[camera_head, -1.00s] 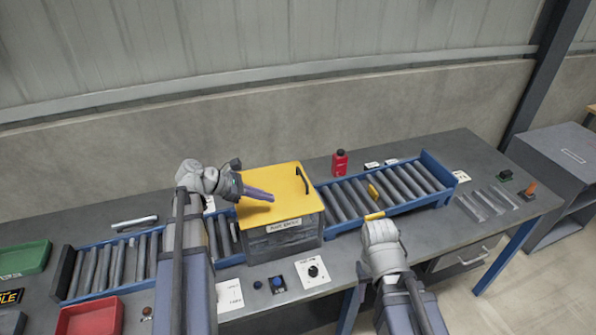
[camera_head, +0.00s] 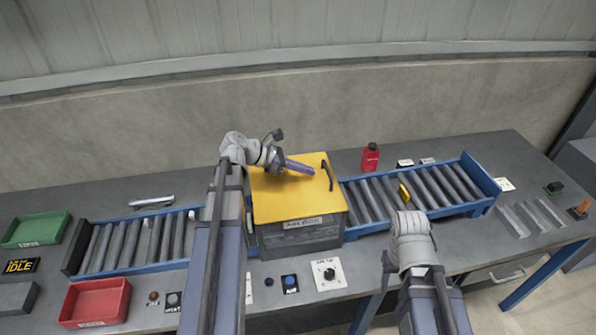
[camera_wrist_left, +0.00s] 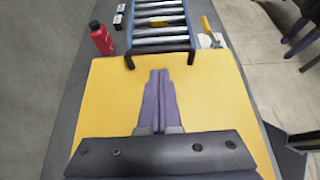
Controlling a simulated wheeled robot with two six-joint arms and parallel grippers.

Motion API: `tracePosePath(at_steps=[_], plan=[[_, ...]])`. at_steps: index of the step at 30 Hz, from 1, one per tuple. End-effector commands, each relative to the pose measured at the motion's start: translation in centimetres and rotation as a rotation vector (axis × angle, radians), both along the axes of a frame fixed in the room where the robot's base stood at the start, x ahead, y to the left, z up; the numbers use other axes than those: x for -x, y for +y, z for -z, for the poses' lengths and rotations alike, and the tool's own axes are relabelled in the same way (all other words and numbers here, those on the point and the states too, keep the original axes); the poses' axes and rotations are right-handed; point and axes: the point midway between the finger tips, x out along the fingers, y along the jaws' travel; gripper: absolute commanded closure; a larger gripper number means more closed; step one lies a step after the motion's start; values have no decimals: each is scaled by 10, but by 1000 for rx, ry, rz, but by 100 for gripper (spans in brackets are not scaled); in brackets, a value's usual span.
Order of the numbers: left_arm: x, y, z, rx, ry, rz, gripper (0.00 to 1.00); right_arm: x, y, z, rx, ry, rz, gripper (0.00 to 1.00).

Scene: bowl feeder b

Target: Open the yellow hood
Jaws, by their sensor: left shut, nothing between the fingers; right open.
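The yellow hood (camera_head: 278,205) lies closed on top of a dark box (camera_head: 300,237) in the middle of the conveyor. A black bar handle (camera_head: 329,172) stands at its right side; in the left wrist view the handle (camera_wrist_left: 158,54) is at the hood's far edge. My left gripper (camera_head: 313,172) is shut and empty over the hood, its fingertips pointing at the handle and a short way from it. In the left wrist view its purple fingers (camera_wrist_left: 158,72) are together just short of the bar. My right gripper (camera_head: 402,194) is open near the right conveyor, its fingers partly hidden.
Roller conveyors run left (camera_head: 135,243) and right (camera_head: 420,186) of the box. A red bottle (camera_head: 370,157) stands behind the right one. A red tray (camera_head: 96,302), a green tray (camera_head: 37,230), a blue button (camera_head: 289,281) and a dial (camera_head: 328,273) are on the table.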

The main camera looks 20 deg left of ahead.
Motion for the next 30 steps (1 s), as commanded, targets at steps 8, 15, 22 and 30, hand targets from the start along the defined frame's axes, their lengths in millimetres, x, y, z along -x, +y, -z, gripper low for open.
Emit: tracePosePath(at_steps=[8,15,22,30], plan=[[-19,-28,22,0,0,1,100,0,0,22,0,0,1,50],[-23,-35,25,0,0,0,100,0,0,25,0,0,1,50],[-23,-35,25,0,0,0,100,0,0,24,0,0,1,50],[-23,-48,19,24,-18,1,100,0,0,24,0,0,1,50]])
